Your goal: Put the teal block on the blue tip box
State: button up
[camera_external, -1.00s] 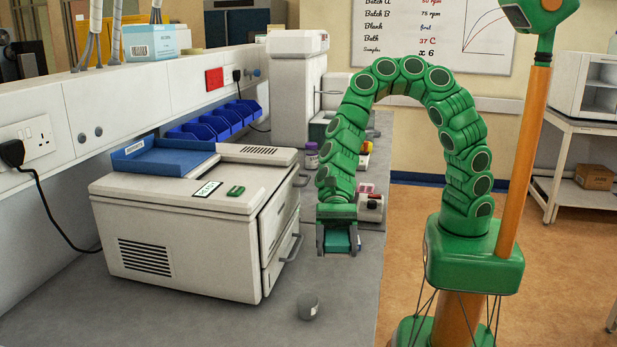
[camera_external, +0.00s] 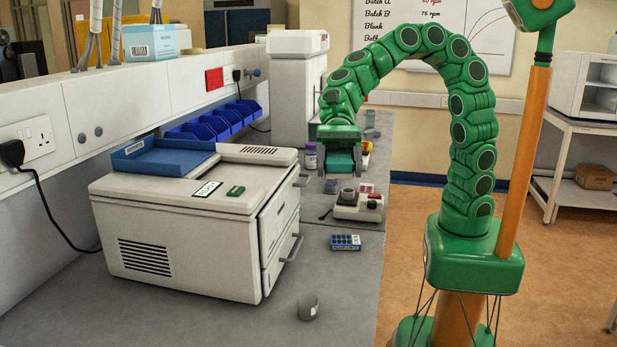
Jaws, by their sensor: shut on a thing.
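My gripper (camera_external: 340,170) is shut on the teal block (camera_external: 341,160), with its fingers pointing down. The block shows between the fingers, partly hidden by them. The gripper is above the bench, near the white device with a grey knob. A small blue box with grey round spots on top (camera_external: 345,239), which looks like the blue tip box, sits on the bench nearer the camera. It is below the gripper in the picture, clear of it, and its top is bare.
The white device (camera_external: 358,208) stands between gripper and blue box. A large white machine (camera_external: 180,235) with a blue tray (camera_external: 163,157) on top is at left. A grey cup (camera_external: 308,307) stands in front, and a purple-capped jar (camera_external: 311,157) behind. The bench around the blue box is clear.

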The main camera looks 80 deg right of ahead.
aim_at(339, 159)
notch_tip(339, 159, up, 5)
jog(key=shift+w+f, duration=0.1)
jog(key=w+d+m+t, duration=0.25)
jog(key=w+d, duration=0.35)
jog(key=d, duration=0.5)
jog(key=w+d+m+t+h, duration=0.1)
jog(key=w+d+m+t, duration=0.3)
jog(key=d, duration=0.7)
jog(key=w+d+m+t, duration=0.1)
jog(key=w+d+t, duration=0.1)
jog(key=w+d, duration=0.65)
jog(key=s+d+m+t+h, duration=0.2)
jog(key=d+m+t+h, duration=0.15)
jog(key=d, duration=1.85)
notch_tip(339, 159, down, 11)
jog(key=shift+y, duration=0.35)
jog(key=w+f, duration=0.3)
jog(key=w, duration=0.1)
jog(key=w+d+f, duration=0.1)
jog(key=w+f, duration=0.2)
jog(key=w, duration=0.1)
jog(key=w+d+f, duration=0.1)
jog(key=w+f, duration=0.2)
jog(key=w, duration=0.2)
jog(key=shift+f, duration=0.15)
jog(key=shift+w+d+f, duration=0.1)
jog(key=shift+w+f, duration=0.3)
jog(key=shift+f, duration=1.65)
